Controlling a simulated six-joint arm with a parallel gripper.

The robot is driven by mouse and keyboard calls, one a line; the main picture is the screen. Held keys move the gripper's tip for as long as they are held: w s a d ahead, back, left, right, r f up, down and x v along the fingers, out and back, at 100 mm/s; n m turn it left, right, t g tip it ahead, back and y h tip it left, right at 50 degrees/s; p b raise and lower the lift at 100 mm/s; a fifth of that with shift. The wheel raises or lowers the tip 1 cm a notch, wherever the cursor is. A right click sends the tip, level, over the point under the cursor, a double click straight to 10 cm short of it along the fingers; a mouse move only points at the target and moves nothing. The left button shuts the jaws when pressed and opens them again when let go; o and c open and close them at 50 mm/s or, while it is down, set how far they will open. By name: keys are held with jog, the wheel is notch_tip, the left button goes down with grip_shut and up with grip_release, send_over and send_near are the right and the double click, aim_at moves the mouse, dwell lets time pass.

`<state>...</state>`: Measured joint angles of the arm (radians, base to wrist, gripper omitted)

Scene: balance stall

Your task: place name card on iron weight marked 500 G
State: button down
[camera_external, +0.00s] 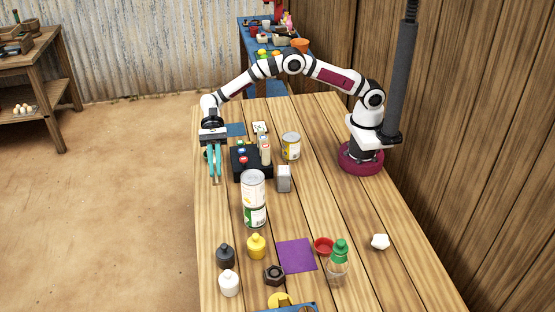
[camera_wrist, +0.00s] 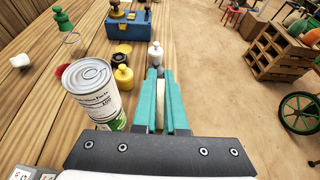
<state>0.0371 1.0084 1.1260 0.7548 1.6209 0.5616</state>
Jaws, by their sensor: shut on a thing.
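My gripper (camera_external: 215,183) hangs over the left edge of the table, with its teal fingers pointing down. In the wrist view my gripper (camera_wrist: 163,100) is shut on a thin pale strip (camera_wrist: 160,104), seen edge-on; I cannot tell for sure that it is the name card. A dark six-sided weight (camera_external: 274,275) with a hollow top stands near the front of the table, well away from my gripper. It also shows behind the yellow bottle in the wrist view (camera_wrist: 121,56). No 500 G mark is readable on it.
Stacked cans (camera_external: 254,190) stand close to my gripper. A yellow bottle (camera_external: 256,246), black bottle (camera_external: 226,257) and white bottle (camera_external: 229,284) stand near the weight. A black box (camera_external: 249,174) sits behind the cans.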

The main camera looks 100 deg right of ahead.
jog(key=s+a+r+m+t, duration=0.1)
jog(key=s+a+r, duration=0.1)
jog(key=a, duration=0.7)
jog(key=m+t+h, duration=0.1)
jog(key=m+t, duration=0.2)
send_over(275, 276)
jog(key=a, duration=0.1)
notch_tip(275, 276, down, 9)
jog(key=f, duration=0.2)
jog(key=w+f, duration=0.1)
jog(key=shift+a+f, duration=0.2)
jog(key=shift+f, duration=0.2)
jog(key=shift+f, duration=0.15)
jog(key=c, duration=1)
grip_release()
